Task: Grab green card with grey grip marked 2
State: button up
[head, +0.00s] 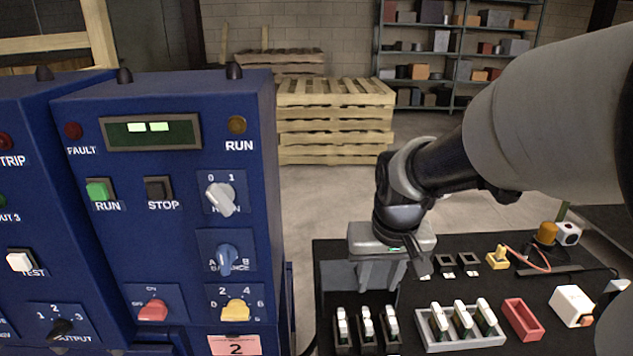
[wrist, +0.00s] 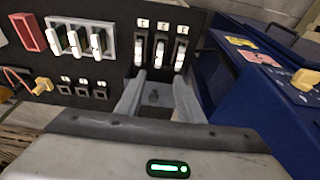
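Three upright cards with pale grips (head: 366,325) stand in black slots at the front left of the black table; the wrist view shows them beyond my fingertips (wrist: 160,53). Three more pale-gripped cards (head: 462,316), with dark green below the grips, stand in a grey rack (head: 430,341); they also show in the wrist view (wrist: 74,42). I cannot read any grip marking, so I cannot tell which card is marked 2. My gripper (head: 379,288) is open and empty, pointing down behind the black-slot cards. In the wrist view its fingers (wrist: 159,80) are apart.
A blue control cabinet (head: 180,250) stands close on the left. Right of the grey rack are a red tray (head: 522,320) and a white block (head: 571,305). A yellow plug (head: 497,257) with an orange cable lies behind. Pallets (head: 335,120) stand beyond the table.

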jog(key=b, duration=0.2)
send_over(368, 320)
jog(key=s, duration=0.1)
jog(key=f, duration=1.1)
jog(key=shift+a+f, duration=0.1)
jog(key=shift+a, duration=0.1)
jog(key=shift+s+b+x, duration=0.1)
jog(key=shift+b+x, duration=0.35)
jog(key=shift+x, duration=0.9)
jog(key=shift+s+b+x, duration=0.15)
jog(key=shift+b+x, duration=0.25)
jog(key=shift+x, duration=0.95)
jog(key=shift+d, duration=0.15)
jog(key=shift+c, duration=0.2)
grip_shut()
